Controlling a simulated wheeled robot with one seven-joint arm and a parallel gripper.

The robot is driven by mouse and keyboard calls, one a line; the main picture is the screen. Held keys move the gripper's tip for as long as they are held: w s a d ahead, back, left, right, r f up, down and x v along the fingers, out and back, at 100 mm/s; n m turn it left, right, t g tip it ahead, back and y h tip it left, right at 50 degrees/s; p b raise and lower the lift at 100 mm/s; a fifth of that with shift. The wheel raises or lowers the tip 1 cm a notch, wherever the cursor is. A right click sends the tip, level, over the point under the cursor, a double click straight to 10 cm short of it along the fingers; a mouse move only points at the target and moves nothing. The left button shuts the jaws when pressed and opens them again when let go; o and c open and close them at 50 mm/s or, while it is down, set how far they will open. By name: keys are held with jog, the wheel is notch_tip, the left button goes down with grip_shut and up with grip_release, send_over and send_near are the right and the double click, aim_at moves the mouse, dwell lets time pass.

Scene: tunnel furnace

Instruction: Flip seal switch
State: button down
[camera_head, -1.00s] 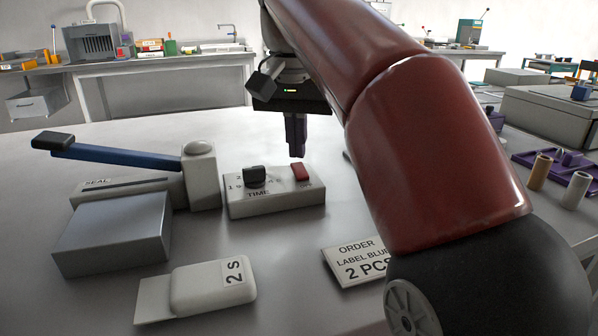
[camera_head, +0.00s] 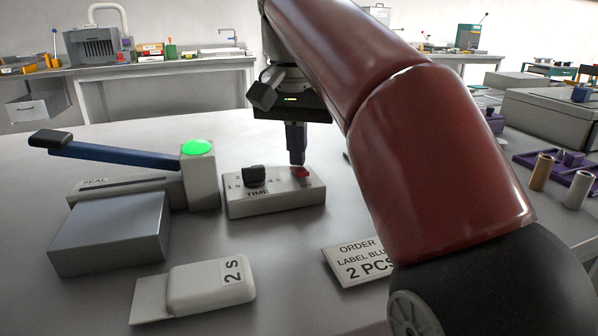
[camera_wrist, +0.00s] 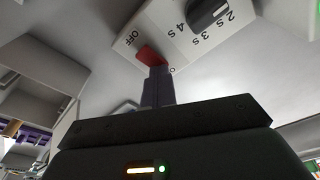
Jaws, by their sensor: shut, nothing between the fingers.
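The red seal switch (camera_head: 300,171) sits at the right end of a white control box (camera_head: 275,200), beside a black time dial (camera_head: 254,176). My gripper (camera_head: 297,163) is shut and empty, pointing down with its fingertips at the switch, apparently touching it. In the wrist view the fingertips (camera_wrist: 158,72) meet the red switch (camera_wrist: 150,56), with "OFF" printed near one end of it. The sealer (camera_head: 120,187), marked SEAL, stands to the left with its blue lever (camera_head: 115,154) raised. A green lamp (camera_head: 197,147) glows on its post.
A grey block (camera_head: 110,235) sits in front of the sealer. A white pouch labelled 2 S (camera_head: 210,285) and an order card (camera_head: 357,262) lie at the front of the table. Spools (camera_head: 540,172) and a purple tray (camera_head: 560,160) stand at right.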

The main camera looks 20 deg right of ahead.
jog(key=shift+r+p, duration=1.4)
jog(key=shift+p, duration=0.15)
jog(key=shift+r, duration=2.05)
